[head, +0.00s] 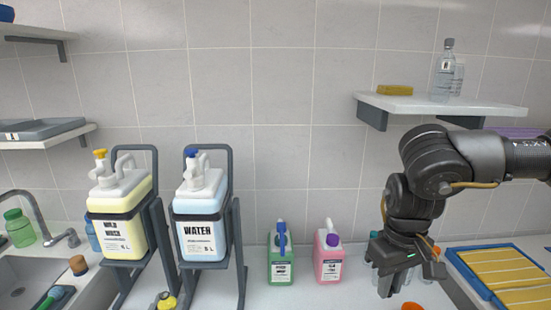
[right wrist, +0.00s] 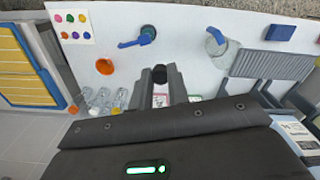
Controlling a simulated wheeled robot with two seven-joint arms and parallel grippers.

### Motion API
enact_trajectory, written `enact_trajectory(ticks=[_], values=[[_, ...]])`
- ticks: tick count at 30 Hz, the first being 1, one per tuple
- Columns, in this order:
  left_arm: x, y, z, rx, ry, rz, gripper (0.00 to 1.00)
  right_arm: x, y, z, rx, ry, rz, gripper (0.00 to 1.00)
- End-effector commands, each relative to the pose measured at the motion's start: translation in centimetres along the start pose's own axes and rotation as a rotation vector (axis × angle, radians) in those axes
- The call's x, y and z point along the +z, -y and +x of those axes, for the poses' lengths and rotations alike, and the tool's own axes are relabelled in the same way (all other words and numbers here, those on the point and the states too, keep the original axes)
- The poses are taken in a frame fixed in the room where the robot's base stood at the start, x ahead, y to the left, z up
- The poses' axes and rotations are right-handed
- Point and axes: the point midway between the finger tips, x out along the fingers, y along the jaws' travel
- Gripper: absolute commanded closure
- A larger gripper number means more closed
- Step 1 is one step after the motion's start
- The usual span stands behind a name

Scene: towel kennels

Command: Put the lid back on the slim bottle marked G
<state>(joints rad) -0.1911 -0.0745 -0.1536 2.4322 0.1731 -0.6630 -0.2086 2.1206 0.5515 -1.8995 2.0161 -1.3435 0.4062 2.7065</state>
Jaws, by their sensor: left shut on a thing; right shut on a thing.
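My right gripper (head: 405,280) hangs over the counter at the right in the head view. In the right wrist view its fingers (right wrist: 160,82) are shut on a small black thing (right wrist: 159,74) that looks like a lid. Several small clear bottles (right wrist: 105,99) stand on the counter in the right wrist view. In the head view they are mostly hidden behind the right gripper. I cannot read a G on any of them, so I cannot tell which is the marked one. An orange cap (right wrist: 105,66) lies apart on the counter. My left gripper is not in view.
A pink bottle (head: 329,258) and a green bottle (head: 281,263) stand left of the right gripper. Yellow towels in a blue tray (right wrist: 28,62) lie on the other side. Water (head: 202,220) and yellow wash (head: 118,220) dispensers stand in racks. A shelf (head: 440,107) is above.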

Motion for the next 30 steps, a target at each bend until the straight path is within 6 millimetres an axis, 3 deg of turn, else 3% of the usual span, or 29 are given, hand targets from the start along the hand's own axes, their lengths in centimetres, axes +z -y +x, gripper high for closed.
enact_trajectory(ticks=[17,23,30], values=[[0.0,-0.3,0.1,0.014,-0.003,0.003,1.0,0.0,-0.1,-0.1,0.0,0.001,-0.001,1.0],[1.0,-3.4,-0.1,0.146,-0.002,0.008,1.0,0.0,-0.1,-0.1,0.0,0.001,-0.001,1.0],[2.9,-9.5,-0.2,0.411,-0.002,0.009,1.0,0.0,-0.1,0.0,0.0,0.001,-0.001,1.0]])
